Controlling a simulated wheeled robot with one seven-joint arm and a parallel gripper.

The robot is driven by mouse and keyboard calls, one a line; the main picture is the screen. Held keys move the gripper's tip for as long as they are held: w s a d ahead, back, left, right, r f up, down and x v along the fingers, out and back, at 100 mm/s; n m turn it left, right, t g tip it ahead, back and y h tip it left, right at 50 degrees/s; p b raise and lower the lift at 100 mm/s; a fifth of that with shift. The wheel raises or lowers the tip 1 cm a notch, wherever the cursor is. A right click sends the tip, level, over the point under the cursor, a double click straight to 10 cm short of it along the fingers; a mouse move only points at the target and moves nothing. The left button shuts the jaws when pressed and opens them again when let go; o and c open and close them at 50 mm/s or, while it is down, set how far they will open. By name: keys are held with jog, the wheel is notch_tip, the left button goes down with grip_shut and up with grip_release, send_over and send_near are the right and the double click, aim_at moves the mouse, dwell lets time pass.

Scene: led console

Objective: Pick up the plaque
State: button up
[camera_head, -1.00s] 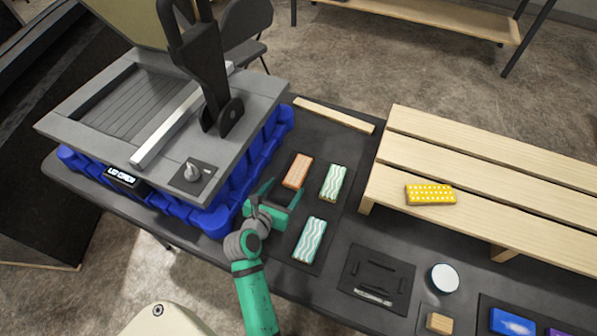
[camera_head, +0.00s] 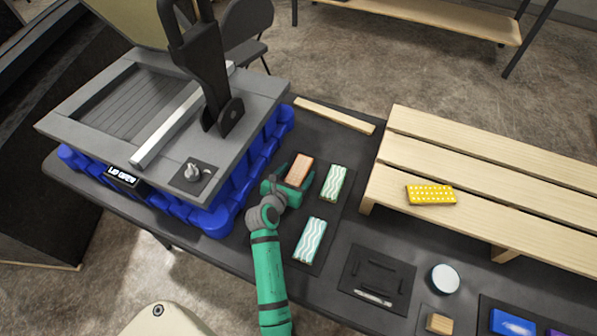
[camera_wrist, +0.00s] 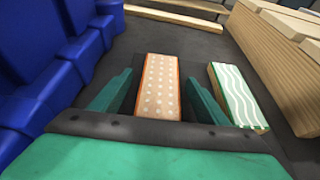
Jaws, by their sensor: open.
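An orange block with pale dots (camera_head: 300,169) lies on a dark mat on the table, right of the blue-based console. It also shows in the wrist view (camera_wrist: 158,85), where it lies between my open fingers. My gripper (camera_head: 287,177) is open, with one green finger on each side of this block; in the wrist view, gaps show between the fingers (camera_wrist: 157,98) and its sides. Two green-and-white wavy blocks lie near, one to the right (camera_head: 333,183) and one nearer the front (camera_head: 310,240). Which one is the plaque cannot be told from looks alone.
The grey console (camera_head: 85,110) on its blue base (camera_head: 225,190) stands close to my gripper's left. A slatted wooden rack (camera_head: 480,170) at the right bears a yellow dotted block (camera_head: 431,195). A wooden strip (camera_head: 334,115) lies at the back.

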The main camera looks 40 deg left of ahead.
jog(key=c, duration=1.2)
